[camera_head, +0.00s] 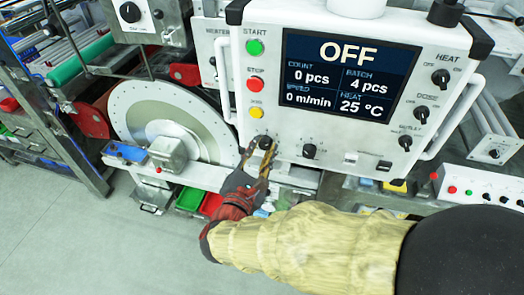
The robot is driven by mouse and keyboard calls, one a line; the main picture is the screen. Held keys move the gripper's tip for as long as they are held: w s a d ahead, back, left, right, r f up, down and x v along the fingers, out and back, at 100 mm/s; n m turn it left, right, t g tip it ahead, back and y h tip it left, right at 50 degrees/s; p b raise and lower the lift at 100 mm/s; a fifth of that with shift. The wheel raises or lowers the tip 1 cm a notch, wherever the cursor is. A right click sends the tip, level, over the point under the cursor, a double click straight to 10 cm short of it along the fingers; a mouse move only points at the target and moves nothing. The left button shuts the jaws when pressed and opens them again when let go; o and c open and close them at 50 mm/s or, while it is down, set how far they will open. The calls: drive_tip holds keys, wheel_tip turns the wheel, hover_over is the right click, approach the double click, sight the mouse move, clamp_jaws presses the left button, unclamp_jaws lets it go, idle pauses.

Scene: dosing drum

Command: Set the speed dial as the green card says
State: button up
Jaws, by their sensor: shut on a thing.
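The white control panel (330,15) has a screen (340,77) reading OFF, 0 pcs, 4 pcs, 0 m/min and 25 °C. My gripper (262,154) is at the panel's lower left, shut on a black dial (265,142) below the yellow button. A second black dial (309,151) is just to its right, untouched. The dial labels are too small to read, so I cannot tell from them which one is the speed dial. The pointer of the held dial is partly hidden by the fingers. No green card can be made out.
Green start (255,47), red stop (256,84) and yellow (257,113) buttons sit above my gripper. HEAT (441,77) and DOSE (421,115) knobs are at the right. A large drum disc (135,105) stands left; green (190,199) and red (211,204) bins lie below.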

drive_tip(key=o, duration=1.2)
drive_tip(key=shift+c, duration=0.2)
drive_tip(key=v, duration=1.2)
